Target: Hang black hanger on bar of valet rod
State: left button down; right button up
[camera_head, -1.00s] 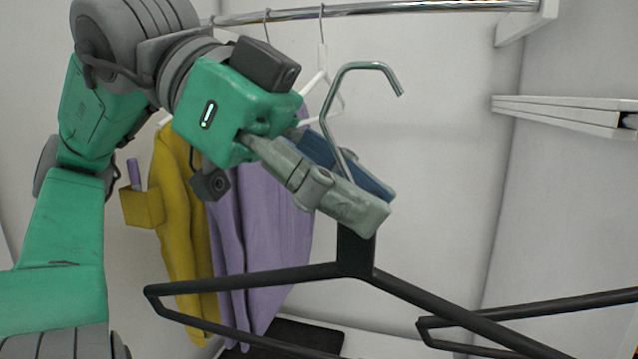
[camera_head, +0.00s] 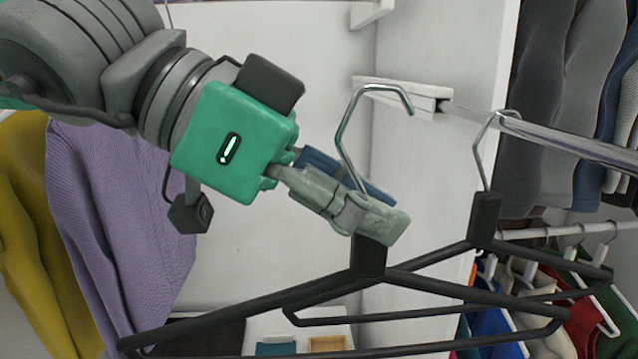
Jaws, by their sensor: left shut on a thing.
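My left gripper (camera_head: 385,205) is shut on the neck of a black hanger (camera_head: 369,257). The hanger's silver hook (camera_head: 345,130) sticks up above the fingers, with its tip pointing right, and is free of any bar. The metal valet rod (camera_head: 570,142) runs from a white wall bracket towards the right edge. A second black hanger (camera_head: 486,218) hangs by its hook near the rod's bracket end. The held hanger is left of the rod, and its right arm overlaps the second hanger in the picture. My right gripper is out of view.
A white bracket (camera_head: 400,93) juts from the wall behind the held hook. Dark clothes (camera_head: 565,90) hang at right, with colourful clothes on hangers below. Purple (camera_head: 120,200) and yellow (camera_head: 30,240) garments hang at left. A white surface with small boxes is below.

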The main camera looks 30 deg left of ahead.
pick_arm(q)
jog(key=w+d+p, duration=0.1)
jog(key=w+d, duration=0.1)
jog(key=d, duration=0.1)
jog(key=w+d+p, duration=0.1)
jog(key=w+d, duration=0.1)
jog(key=d, duration=0.1)
jog(key=w+d+p, duration=0.2)
jog(key=w+d, duration=0.1)
jog(key=shift+d+f, duration=0.2)
jog(key=shift+f, duration=0.05)
jog(key=shift+w+d+f+b, duration=0.65)
jog(key=shift+w+f+b, duration=0.15)
jog(key=shift+b, duration=0.25)
jog(key=shift+d, duration=0.15)
jog(key=c, duration=1.4)
grip_release()
jog(key=shift+a, duration=0.2)
